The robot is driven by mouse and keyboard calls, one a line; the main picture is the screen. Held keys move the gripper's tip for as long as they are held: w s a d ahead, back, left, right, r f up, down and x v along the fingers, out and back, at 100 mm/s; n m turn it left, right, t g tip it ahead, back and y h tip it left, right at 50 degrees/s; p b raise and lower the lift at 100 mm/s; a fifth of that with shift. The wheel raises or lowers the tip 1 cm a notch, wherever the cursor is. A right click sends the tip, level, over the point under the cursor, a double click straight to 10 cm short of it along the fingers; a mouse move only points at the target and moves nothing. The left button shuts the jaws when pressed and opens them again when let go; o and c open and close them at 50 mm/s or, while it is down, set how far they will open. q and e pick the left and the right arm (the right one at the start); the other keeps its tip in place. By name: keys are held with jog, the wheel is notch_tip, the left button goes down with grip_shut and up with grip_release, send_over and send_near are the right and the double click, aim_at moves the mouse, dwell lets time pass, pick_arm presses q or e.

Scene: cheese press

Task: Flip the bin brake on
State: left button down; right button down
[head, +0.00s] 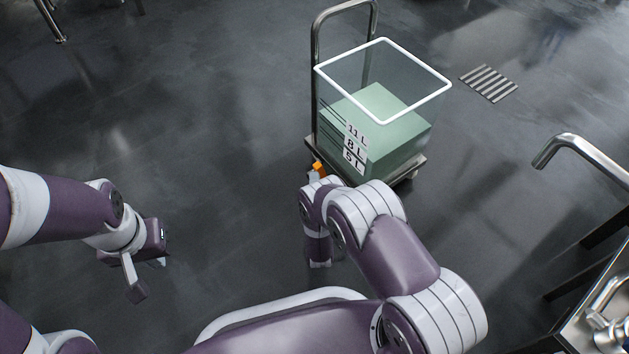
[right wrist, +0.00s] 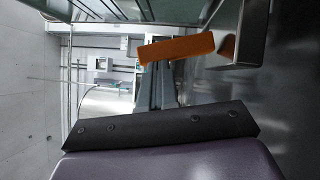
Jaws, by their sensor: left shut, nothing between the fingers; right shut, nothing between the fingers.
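The clear bin (head: 383,55) with a white rim stands on a wheeled steel cart, with pale green contents inside and volume labels on its near side. The orange brake lever (head: 318,167) sticks out at the cart's near left corner. In the right wrist view the lever (right wrist: 178,48) lies across the picture, just past my right gripper's fingertips (right wrist: 156,75). The right gripper is shut and empty; whether it touches the lever cannot be told. My right arm hides most of that hand in the head view. My left gripper (head: 138,280) is shut and empty, low at the left, far from the cart.
The cart's steel push handle (head: 314,75) rises behind the bin. A floor drain (head: 489,83) lies to its right. A steel table (head: 590,325) with bent pipes stands at the right edge. The floor left of the cart is clear.

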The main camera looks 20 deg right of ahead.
jog(key=shift+r, duration=0.15)
jog(key=d+r+m+g+p, duration=0.1)
jog(key=p, duration=0.1)
jog(key=m+p, duration=0.2)
jog(key=shift+w+d+r+g, duration=0.35)
jog(key=shift+d+g, duration=0.05)
jog(key=shift+w+d+m+g+y+p, duration=0.2)
jog(key=shift+d+m+g+y+p, duration=0.1)
jog(key=shift+d+m+g+p, duration=0.35)
jog(key=shift+w+d, duration=0.15)
jog(key=shift+d, duration=0.2)
jog(key=shift+d, duration=0.1)
